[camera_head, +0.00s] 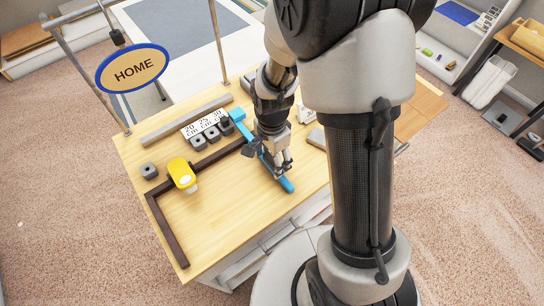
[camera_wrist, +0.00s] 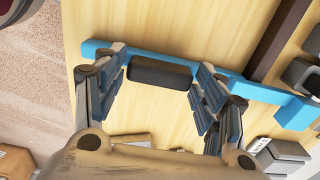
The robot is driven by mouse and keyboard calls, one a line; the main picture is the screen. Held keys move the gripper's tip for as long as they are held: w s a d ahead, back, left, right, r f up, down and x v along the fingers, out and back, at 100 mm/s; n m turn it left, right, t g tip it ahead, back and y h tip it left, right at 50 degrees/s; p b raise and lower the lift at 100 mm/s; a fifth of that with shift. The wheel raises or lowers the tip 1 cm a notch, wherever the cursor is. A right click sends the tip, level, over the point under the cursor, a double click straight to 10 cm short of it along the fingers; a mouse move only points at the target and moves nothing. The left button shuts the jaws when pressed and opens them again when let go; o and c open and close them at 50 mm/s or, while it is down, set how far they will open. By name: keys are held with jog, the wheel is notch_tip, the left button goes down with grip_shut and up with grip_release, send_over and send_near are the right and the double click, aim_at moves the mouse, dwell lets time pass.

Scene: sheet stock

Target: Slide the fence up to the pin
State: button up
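The blue fence (camera_head: 268,160) lies across the brown rail (camera_head: 218,155) on the wooden table in the head view. In the wrist view the blue fence (camera_wrist: 250,88) runs across the picture, with a black grip block (camera_wrist: 160,73) at its side. My gripper (camera_wrist: 160,68) is open, its fingers on either side of the black block. I cannot tell whether they touch it. In the head view my gripper (camera_head: 283,168) is low over the fence's near part. Dark stop blocks (camera_head: 198,142) stand below the 20, 25 and 30 cm labels (camera_head: 204,124). I cannot make out the pin clearly.
A yellow object (camera_head: 182,173) sits by the rail, with a loose dark block (camera_head: 149,171) to its left. A dark bar (camera_head: 167,231) runs toward the table's front edge. The tabletop (camera_head: 222,218) is clear at the front. A HOME sign (camera_head: 133,68) stands behind.

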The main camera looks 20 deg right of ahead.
jog(key=c, duration=1.1)
jog(key=shift+s+a, duration=0.15)
jog(key=shift+a, duration=0.3)
jog(key=o, duration=1.5)
jog(key=shift+o, duration=0.2)
jog(key=shift+r, duration=0.15)
notch_tip(320, 180, up, 12)
